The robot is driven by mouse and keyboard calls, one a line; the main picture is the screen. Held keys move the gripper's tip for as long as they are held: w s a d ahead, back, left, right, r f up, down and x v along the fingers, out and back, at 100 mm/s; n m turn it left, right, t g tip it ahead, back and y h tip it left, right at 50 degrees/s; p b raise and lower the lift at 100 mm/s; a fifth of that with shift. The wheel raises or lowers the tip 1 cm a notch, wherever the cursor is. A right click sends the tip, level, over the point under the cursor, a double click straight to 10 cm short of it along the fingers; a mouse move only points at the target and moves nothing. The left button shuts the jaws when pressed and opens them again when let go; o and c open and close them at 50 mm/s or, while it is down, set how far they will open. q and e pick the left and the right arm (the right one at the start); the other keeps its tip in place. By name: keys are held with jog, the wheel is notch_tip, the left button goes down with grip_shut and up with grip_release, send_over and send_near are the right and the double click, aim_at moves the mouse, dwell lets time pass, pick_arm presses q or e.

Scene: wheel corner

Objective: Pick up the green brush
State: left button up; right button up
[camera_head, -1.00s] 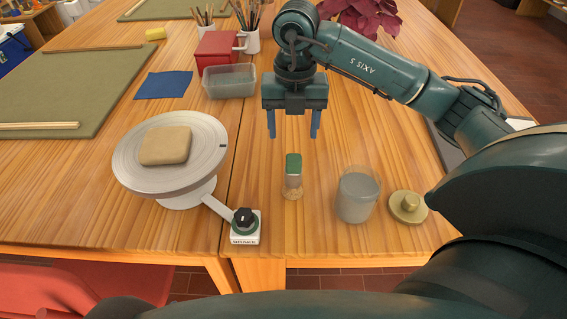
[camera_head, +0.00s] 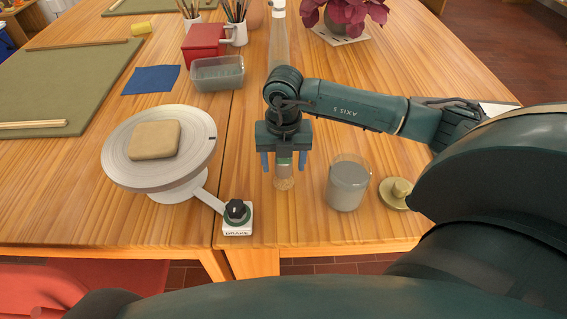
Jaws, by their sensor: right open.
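The green brush (camera_head: 284,169) stands upright on the wooden table, with a short pale, bristly lower end and a grey and green upper part. My right gripper (camera_head: 284,164) is open directly above it, with its two blue fingers on either side of the brush's upper part. The gripper body hides the top of the brush. I cannot tell whether the fingers touch it. My left gripper is not in view.
A clear bottle (camera_head: 278,40) stands behind my arm.

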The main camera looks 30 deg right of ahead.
jog(key=shift+c, duration=0.2)
jog(key=c, duration=1)
notch_tip(320, 180, up, 10)
jog(key=shift+r, duration=0.1)
jog(key=shift+c, duration=0.2)
